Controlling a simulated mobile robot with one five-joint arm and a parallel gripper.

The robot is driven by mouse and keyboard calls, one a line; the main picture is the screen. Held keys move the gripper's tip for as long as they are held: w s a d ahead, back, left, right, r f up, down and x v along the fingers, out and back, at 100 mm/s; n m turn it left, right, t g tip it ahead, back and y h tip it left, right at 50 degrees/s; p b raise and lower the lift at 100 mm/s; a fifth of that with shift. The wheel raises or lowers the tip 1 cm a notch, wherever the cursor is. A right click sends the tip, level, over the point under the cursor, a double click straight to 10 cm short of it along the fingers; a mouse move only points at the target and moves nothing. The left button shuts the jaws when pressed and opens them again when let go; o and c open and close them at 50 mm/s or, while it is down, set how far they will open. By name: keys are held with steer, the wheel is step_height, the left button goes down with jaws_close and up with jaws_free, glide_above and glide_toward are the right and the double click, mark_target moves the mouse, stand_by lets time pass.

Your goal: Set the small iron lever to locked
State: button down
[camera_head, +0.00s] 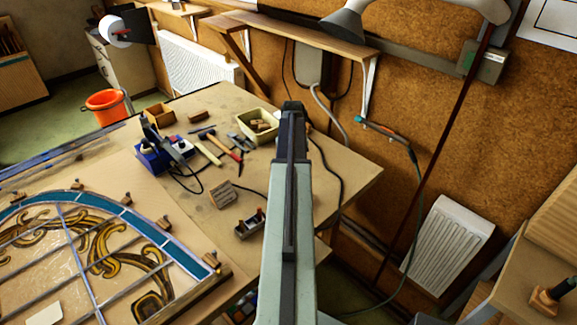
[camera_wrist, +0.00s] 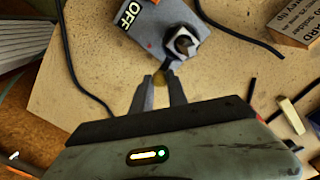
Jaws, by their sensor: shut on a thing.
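In the wrist view a small grey box (camera_wrist: 150,25) with a black OFF label and a small red dot lies on the bench. A dark iron lever (camera_wrist: 182,42) with a pale collar sits at its right side. My gripper (camera_wrist: 161,75) is below it, its two fingertips close together at the lever's near end. It is shut on what appears to be the lever; a yellowish patch shows between the fingers. In the head view my arm reaches over the bench and my gripper (camera_head: 292,108) is at its far end. The box and lever are hidden there.
On the bench (camera_head: 350,172) are a soldering station (camera_head: 155,155), hammers, a cream tray (camera_head: 258,125) and a wooden block (camera_head: 222,195). The leaded panel (camera_head: 85,240) lies at the left. Black cables (camera_wrist: 75,60) run beside the box. A cork wall (camera_head: 430,110) stands behind.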

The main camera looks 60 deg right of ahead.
steer(key=shift+s+a+m, duration=0.15)
steer(key=shift+s+m, duration=0.3)
steer(key=shift+m, duration=0.35)
steer(key=c, duration=1.3)
jaws_free()
step_height(320, 180, up, 8)
steer(key=p, duration=0.8)
steer(key=shift+f, duration=0.1)
